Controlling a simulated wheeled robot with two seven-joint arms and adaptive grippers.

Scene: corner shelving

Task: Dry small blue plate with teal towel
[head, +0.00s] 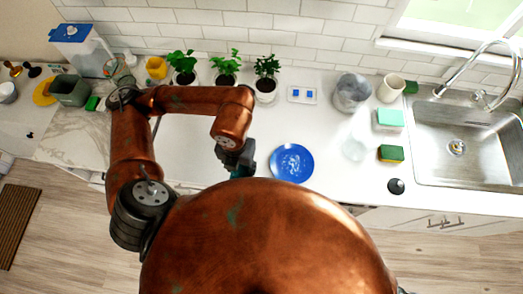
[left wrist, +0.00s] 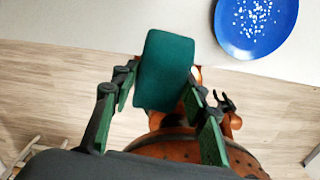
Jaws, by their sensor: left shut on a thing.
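The small blue plate (head: 292,163) lies on the white counter in the head view, with whitish drops or specks over its middle. Part of it also shows in the left wrist view (left wrist: 240,42). My left gripper (head: 242,166) is just left of the plate, near the counter's front edge, apart from it. It is shut on the teal towel (left wrist: 165,72), a folded block between its fingers in the left wrist view. In the head view the towel is mostly hidden. A small dark claw, apparently my right gripper (left wrist: 226,101), shows with its prongs apart and empty.
A green sponge (head: 390,154), a teal-topped sponge (head: 389,119), a grey container (head: 351,92) and a white cup (head: 391,88) stand right of the plate, before the sink (head: 450,170). Potted plants (head: 225,70) line the wall. Counter around the plate is clear.

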